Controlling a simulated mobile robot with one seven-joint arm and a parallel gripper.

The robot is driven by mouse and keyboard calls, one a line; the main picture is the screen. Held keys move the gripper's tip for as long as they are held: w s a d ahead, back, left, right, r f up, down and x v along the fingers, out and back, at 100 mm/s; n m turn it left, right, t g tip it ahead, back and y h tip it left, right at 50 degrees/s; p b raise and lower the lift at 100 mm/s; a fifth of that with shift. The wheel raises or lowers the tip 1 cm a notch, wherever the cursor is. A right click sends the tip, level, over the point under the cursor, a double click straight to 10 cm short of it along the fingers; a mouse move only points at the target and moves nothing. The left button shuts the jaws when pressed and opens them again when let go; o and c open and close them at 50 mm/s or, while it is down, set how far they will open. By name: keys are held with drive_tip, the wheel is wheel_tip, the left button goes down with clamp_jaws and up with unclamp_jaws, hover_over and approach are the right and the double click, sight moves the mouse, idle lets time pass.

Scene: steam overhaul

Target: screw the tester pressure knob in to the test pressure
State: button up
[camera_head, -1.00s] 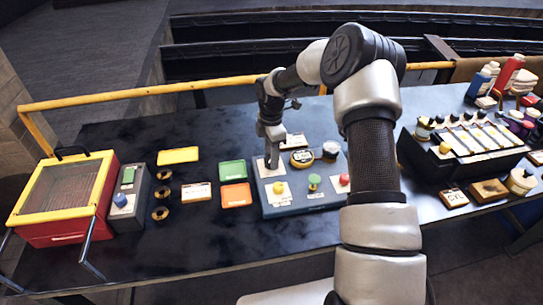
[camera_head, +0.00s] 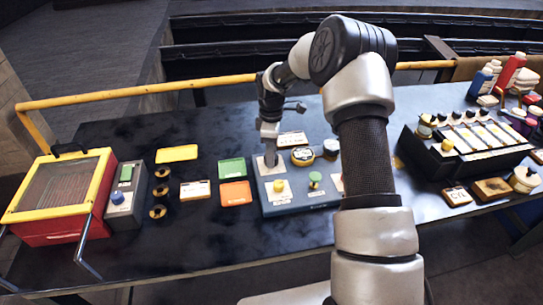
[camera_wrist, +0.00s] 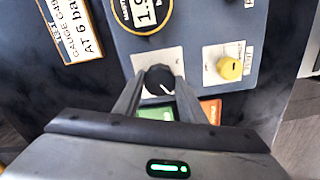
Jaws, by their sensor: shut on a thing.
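The tester (camera_head: 290,205) is a blue-grey panel in the middle of the bench. Its black pressure knob (camera_wrist: 160,77), with a white pointer line, sits on a white plate in the wrist view. My gripper (camera_wrist: 160,86) is shut on this knob, one finger on each side.
A yellow knob (camera_wrist: 229,68) sits beside the black one, and a green knob (camera_head: 315,179) is farther right. A gauge card (camera_wrist: 72,30) lies by the tester. Green (camera_head: 231,168) and orange (camera_head: 236,194) trays lie left. A dark rack (camera_head: 465,150) stands right.

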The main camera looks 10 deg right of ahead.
drive_tip(key=m+b, duration=0.1)
drive_tip(key=m, duration=0.3)
drive_tip(key=shift+m, duration=0.3)
drive_tip(key=m+b, duration=0.1)
drive_tip(key=m, duration=0.2)
drive_tip(key=shift+m, duration=0.4)
drive_tip(key=m, duration=0.4)
drive_tip(key=shift+b, duration=0.4)
drive_tip(key=shift+m, duration=2.2)
drive_tip(key=o, duration=1.1)
drive_tip(key=shift+c, duration=0.2)
wheel_tip(320, 180, up, 18)
drive_tip(key=shift+f+p, duration=0.25)
drive_tip(key=shift+p, duration=0.05)
